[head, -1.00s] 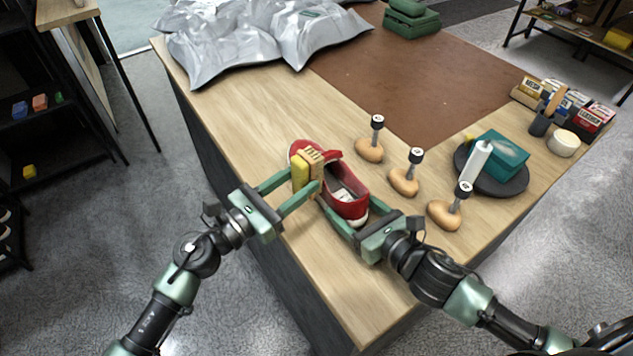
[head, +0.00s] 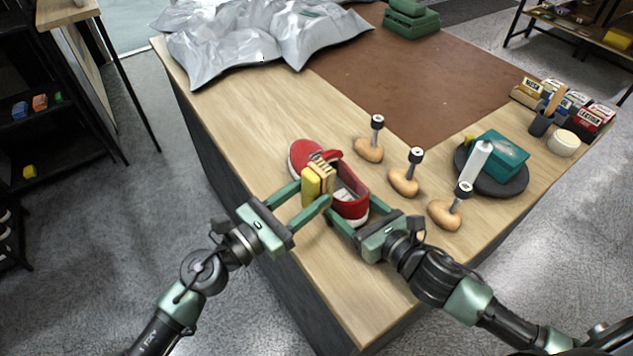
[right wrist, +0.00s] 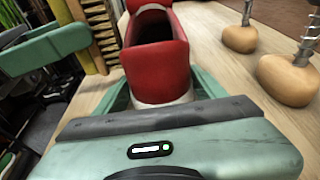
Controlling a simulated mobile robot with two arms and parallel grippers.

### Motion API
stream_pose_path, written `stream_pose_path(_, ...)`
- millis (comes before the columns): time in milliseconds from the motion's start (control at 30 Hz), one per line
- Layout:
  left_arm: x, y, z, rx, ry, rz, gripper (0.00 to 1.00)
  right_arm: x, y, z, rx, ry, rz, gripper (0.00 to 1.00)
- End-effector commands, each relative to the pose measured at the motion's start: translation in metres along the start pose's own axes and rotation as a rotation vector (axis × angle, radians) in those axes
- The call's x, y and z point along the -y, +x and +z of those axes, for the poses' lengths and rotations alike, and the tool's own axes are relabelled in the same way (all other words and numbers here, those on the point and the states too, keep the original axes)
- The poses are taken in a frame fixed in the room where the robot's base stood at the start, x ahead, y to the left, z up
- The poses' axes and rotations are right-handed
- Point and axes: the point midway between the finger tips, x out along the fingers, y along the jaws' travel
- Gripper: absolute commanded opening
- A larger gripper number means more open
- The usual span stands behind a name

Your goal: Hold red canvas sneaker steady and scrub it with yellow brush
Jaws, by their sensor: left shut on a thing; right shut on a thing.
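The red canvas sneaker (head: 352,207) with a white sole lies on the wooden table, toe toward the back left. My right gripper (head: 347,222) is shut on its heel end; the heel also shows between the fingers in the right wrist view (right wrist: 157,70). My left gripper (head: 312,198) is shut on the yellow brush (head: 312,188), whose pale bristles face the sneaker's left side. The brush also shows at the upper left of the right wrist view (right wrist: 84,32). Whether the bristles touch the shoe I cannot tell.
Several wooden shoe trees (head: 404,181) stand right of the sneaker. Beyond them is a dark round tray (head: 512,186) with a teal box (head: 500,155). Silver bags (head: 240,40) lie at the back left. A brown mat (head: 420,80) covers the back middle. The front tabletop is clear.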

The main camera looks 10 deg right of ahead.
Motion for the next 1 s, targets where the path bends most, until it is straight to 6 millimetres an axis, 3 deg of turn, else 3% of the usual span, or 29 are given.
stream_pose_path(500, -0.007, -0.043, 0.014, 0.002, 0.000, 0.001, 0.11, -0.002, 0.000, -0.001, -0.001, 0.003, 0.004, 0.15)
stream_pose_path(1000, -0.017, -0.050, 0.017, 0.000, 0.002, 0.003, 0.11, -0.001, 0.000, -0.001, -0.001, 0.002, 0.001, 0.15)
